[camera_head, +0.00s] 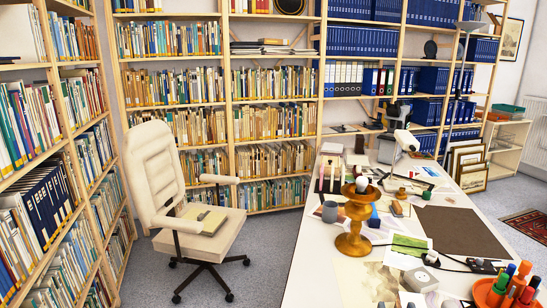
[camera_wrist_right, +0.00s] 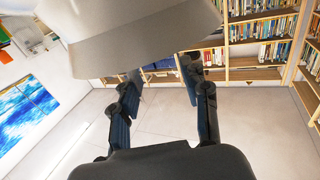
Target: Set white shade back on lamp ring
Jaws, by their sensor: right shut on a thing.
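In the right wrist view, the pale white shade (camera_wrist_right: 135,45) fills the top of the picture, close to the camera. My right gripper (camera_wrist_right: 161,78) is shut on the shade, with its two dark fingers reaching up to the lower edge; the exact contact is hard to make out. In the head view, an orange turned lamp base (camera_head: 355,243) stands upright on the desk with a white bulb (camera_head: 361,184) at its top and no shade on it. The ring is too small to make out. I cannot pick out either gripper clearly in the head view.
A cream chair (camera_head: 200,225) is left of the desk; bookshelves line the walls.

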